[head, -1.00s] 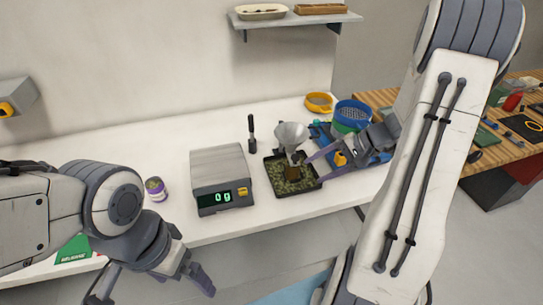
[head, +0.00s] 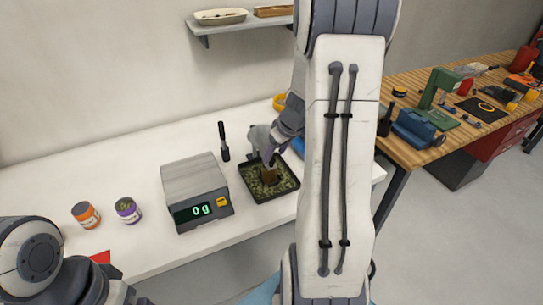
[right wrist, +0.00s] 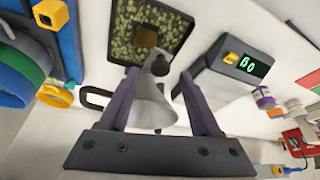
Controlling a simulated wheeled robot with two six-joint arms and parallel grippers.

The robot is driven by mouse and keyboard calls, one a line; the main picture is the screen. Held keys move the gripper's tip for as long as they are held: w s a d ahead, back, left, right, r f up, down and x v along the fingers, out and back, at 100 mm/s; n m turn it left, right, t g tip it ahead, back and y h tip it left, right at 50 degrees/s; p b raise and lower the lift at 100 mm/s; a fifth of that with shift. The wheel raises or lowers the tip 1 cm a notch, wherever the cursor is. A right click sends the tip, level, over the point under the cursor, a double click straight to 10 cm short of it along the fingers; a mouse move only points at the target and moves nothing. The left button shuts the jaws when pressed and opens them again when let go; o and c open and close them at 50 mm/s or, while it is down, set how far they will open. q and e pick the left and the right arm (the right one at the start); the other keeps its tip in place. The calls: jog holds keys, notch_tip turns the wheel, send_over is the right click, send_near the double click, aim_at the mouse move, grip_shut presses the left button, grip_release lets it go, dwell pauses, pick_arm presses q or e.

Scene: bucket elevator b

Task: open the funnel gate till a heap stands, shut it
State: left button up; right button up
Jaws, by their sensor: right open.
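In the right wrist view, the funnel (right wrist: 154,108) shows between the two purple fingers of my right gripper (right wrist: 158,76), which are spread apart. A dark round knob (right wrist: 160,65) is near the funnel's narrow end, close to the fingertips. A brown square piece (right wrist: 146,38) lies over the pellets. I cannot tell whether the gate is open. My left arm shows at the lower left, its fingers out of sight.
A scale (head: 195,190) reading 0 g stands left of the tray. An orange-labelled jar (head: 86,214) and a purple-labelled jar (head: 127,210) stand further left. A wooden workbench (head: 420,150) is at the right.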

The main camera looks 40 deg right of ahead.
jog(key=shift+x, duration=1.05)
jog(key=shift+c, duration=0.3)
grip_shut()
jog(key=shift+w, duration=0.1)
dwell(0.3)
